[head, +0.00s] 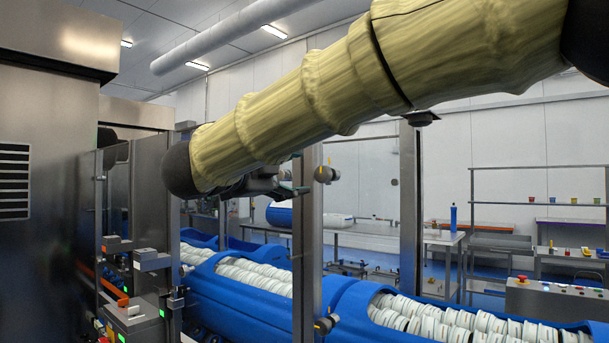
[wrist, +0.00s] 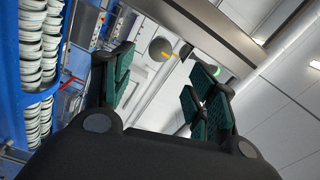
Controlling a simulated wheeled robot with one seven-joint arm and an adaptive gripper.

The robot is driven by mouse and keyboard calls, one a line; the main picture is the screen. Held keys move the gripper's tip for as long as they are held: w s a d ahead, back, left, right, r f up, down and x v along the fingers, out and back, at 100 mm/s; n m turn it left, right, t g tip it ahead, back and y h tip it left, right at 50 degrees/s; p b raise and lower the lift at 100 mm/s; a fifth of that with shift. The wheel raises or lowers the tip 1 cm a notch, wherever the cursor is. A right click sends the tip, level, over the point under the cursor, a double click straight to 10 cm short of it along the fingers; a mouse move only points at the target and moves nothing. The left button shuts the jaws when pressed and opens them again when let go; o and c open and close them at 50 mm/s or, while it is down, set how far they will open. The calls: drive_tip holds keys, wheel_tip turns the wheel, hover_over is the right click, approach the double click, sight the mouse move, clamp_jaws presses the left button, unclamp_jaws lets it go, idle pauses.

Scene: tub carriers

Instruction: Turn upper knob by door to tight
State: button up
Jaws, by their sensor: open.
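The upper knob (head: 326,174) is a rounded grey knob on a steel post by the door opening, with a small yellow mark. In the wrist view the upper knob (wrist: 160,48) shows as a grey disc beyond the fingertips, roughly between them in the picture. A yellow pointer sticks out on its post side. My gripper (head: 296,180) is just left of the post in the head view, partly hidden by my arm. In the wrist view my gripper (wrist: 164,62) has its green-padded fingers wide apart with nothing between the pads.
A lower knob (head: 326,325) sits on the same steel post (head: 307,235). Blue tub carriers (head: 245,305) filled with white cups stand below and behind. A steel cabinet (head: 50,180) stands at the left. A bench (head: 375,235) is farther back.

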drive_tip(key=shift+v, duration=1.5)
